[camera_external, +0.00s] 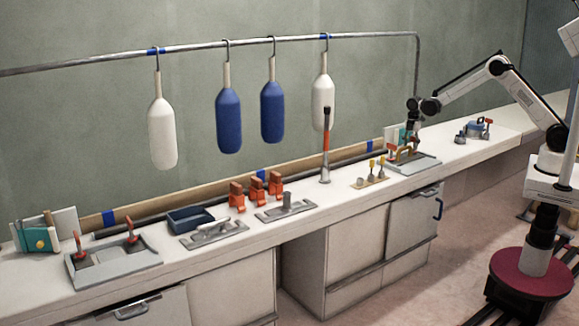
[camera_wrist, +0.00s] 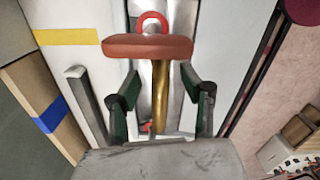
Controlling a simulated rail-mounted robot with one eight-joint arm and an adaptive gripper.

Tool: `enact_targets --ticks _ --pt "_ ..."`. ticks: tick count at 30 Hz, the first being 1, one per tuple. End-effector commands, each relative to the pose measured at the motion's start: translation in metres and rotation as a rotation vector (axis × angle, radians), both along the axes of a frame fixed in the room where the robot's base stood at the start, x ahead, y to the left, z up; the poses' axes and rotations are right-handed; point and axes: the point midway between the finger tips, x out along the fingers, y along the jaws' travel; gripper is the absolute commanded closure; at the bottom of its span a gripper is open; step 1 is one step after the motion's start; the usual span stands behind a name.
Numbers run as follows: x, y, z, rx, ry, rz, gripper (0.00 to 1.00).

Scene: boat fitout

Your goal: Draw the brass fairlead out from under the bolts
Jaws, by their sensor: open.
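My gripper (camera_external: 412,128) is over the grey plate fixture (camera_external: 425,163) at the bench's right part. In the wrist view its two green-padded fingers (camera_wrist: 161,100) stand apart. A brass bar (camera_wrist: 160,88), which looks like the fairlead, shows in the gap between them; I cannot tell whether either finger touches it. In the outside view a brass piece (camera_external: 404,155) sits on the plate below my gripper. A brownish-red crosspiece (camera_wrist: 147,47) lies across the bar's upper end in the wrist view, with a red ring (camera_wrist: 152,20) beyond it. Which parts are the bolts is unclear.
A wooden block with brass-topped pegs (camera_external: 371,178) and a tall red-topped lever (camera_external: 326,145) stand left of the fixture. A small blue-grey fitting (camera_external: 477,127) stands to the right. Bottle-shaped fenders (camera_external: 272,112) hang from a rail behind.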

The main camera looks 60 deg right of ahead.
Motion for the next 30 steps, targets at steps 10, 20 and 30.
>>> enact_targets --ticks 10,20,30 --pt "0.0 0.0 -0.028 0.0 0.0 0.0 0.58" --pt "0.0 0.0 -0.029 0.0 0.0 0.0 0.65" --pt "0.0 0.0 -0.029 0.0 0.0 0.0 1.0"
